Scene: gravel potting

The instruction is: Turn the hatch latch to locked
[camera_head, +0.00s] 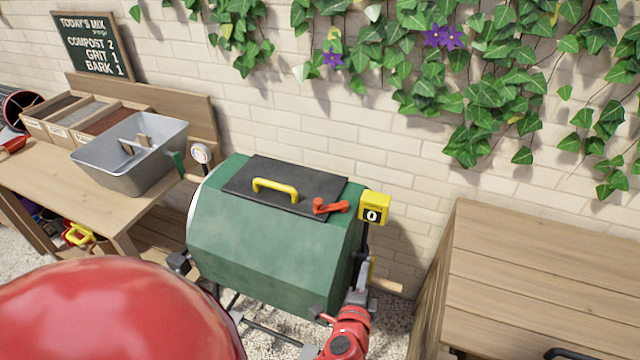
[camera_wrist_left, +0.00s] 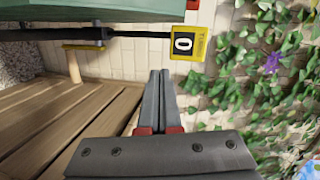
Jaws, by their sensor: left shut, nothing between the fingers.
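The hatch (camera_head: 285,183) is a dark panel on top of the green drum (camera_head: 260,240), with a yellow handle (camera_head: 275,188). The red hatch latch (camera_head: 330,207) sits at the hatch's right end, its arm pointing right toward the yellow counter box (camera_head: 374,208). My left gripper (camera_head: 364,270) is shut and empty, beside the drum's right end, below the counter box and apart from the latch. In the left wrist view its closed fingers (camera_wrist_left: 159,85) point toward the brick wall, with the counter box (camera_wrist_left: 188,44) just beyond. My right gripper is not in view.
A wooden bench (camera_head: 540,270) stands at the right. A table (camera_head: 75,195) at the left holds a grey tub (camera_head: 130,165) and bins of mix (camera_head: 70,115). A crank with a wooden grip (camera_head: 386,287) sticks out at the drum's right end. Ivy (camera_head: 480,75) hangs on the wall.

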